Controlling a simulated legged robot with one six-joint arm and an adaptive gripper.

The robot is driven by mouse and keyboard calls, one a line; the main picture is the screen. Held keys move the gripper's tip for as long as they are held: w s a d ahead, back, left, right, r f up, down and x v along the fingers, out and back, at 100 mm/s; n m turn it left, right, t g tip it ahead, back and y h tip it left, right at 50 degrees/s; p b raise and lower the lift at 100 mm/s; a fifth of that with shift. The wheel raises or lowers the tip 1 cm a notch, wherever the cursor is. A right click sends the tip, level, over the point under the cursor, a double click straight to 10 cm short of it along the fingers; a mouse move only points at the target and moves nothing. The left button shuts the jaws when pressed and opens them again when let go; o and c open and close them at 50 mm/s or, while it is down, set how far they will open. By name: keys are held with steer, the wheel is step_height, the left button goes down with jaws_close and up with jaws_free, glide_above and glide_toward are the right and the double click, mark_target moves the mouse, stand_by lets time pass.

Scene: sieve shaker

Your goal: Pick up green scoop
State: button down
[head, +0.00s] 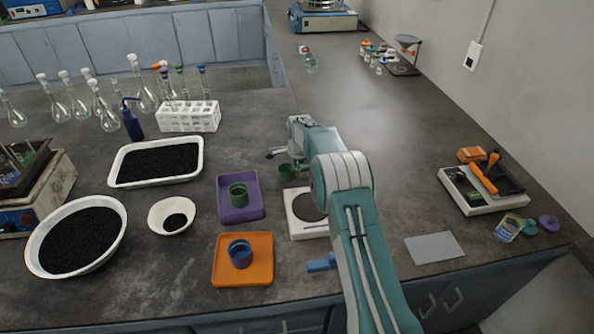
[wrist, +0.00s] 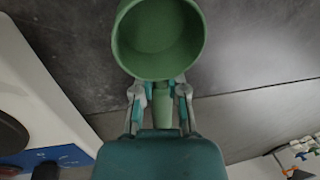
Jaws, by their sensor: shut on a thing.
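The green scoop (wrist: 158,40) is in my gripper (wrist: 160,92) in the wrist view. The fingers are shut on its handle from both sides, and its round, empty-looking cup points away from my palm. In the head view the scoop (head: 288,173) shows just left of my wrist, over the dark worktop, behind a white device with a round plate (head: 296,228). My gripper (head: 284,158) is partly hidden by my arm there. I cannot tell how high the scoop is above the worktop.
A purple tray (head: 224,214) with a green cup (head: 238,195) and an orange tray (head: 224,275) with a blue cup (head: 240,254) stand left of my arm. A blue handle (head: 322,263) lies near the front.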

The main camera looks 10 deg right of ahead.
steer(key=shift+r, duration=0.55)
step_height(320, 180, up, 2)
steer(key=shift+s+r, duration=0.1)
steer(key=shift+r, duration=0.05)
steer(key=s+a+r, duration=0.1)
steer(key=s+r, duration=0.8)
steer(key=s, duration=0.4)
steer(key=shift+s+r, duration=0.25)
steer(key=shift+s, duration=0.15)
steer(key=shift+a, duration=0.1)
